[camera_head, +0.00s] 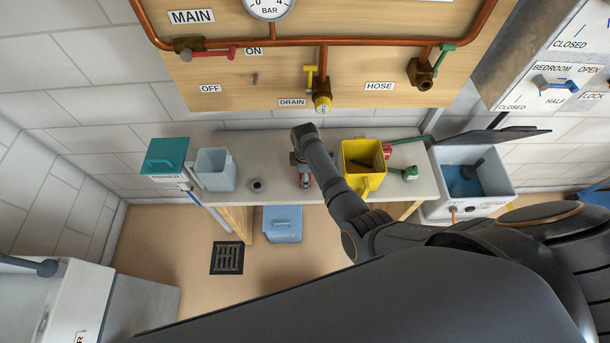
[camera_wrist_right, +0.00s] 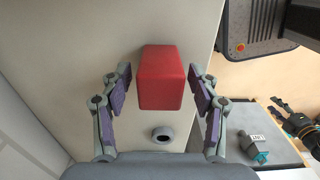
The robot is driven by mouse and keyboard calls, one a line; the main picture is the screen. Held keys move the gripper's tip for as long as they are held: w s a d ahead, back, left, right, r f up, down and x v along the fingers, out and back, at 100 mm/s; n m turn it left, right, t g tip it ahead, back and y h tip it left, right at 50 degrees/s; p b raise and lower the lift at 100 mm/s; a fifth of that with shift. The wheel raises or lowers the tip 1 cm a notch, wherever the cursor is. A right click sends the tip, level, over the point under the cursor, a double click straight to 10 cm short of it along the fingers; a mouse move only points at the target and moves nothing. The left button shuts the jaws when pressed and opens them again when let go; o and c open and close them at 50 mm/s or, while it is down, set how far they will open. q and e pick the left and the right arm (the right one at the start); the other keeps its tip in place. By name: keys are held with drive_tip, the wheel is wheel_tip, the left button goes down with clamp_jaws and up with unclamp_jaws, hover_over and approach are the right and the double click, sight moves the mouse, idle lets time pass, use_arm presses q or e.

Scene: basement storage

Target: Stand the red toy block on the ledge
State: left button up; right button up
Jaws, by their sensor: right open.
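The red toy block (camera_wrist_right: 160,78) is in the right wrist view, on the pale surface of the ledge (camera_wrist_right: 134,128). My right gripper (camera_wrist_right: 161,84) is open, with one finger on each side of the block and a gap on both sides. In the head view the ledge (camera_head: 256,147) runs along the wall below the pipe board. My right arm reaches over it, and my right gripper (camera_head: 304,175) is low at its middle. A little red of the block shows there; the gripper hides most of it.
A small grey round piece (camera_head: 257,186) and a pale blue container (camera_head: 215,169) stand left on the ledge. A blue box (camera_head: 282,224) is below.

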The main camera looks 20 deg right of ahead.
wheel_tip(320, 180, up, 12)
drive_tip(key=p, duration=1.1)
drive_tip(key=shift+r, duration=0.15)
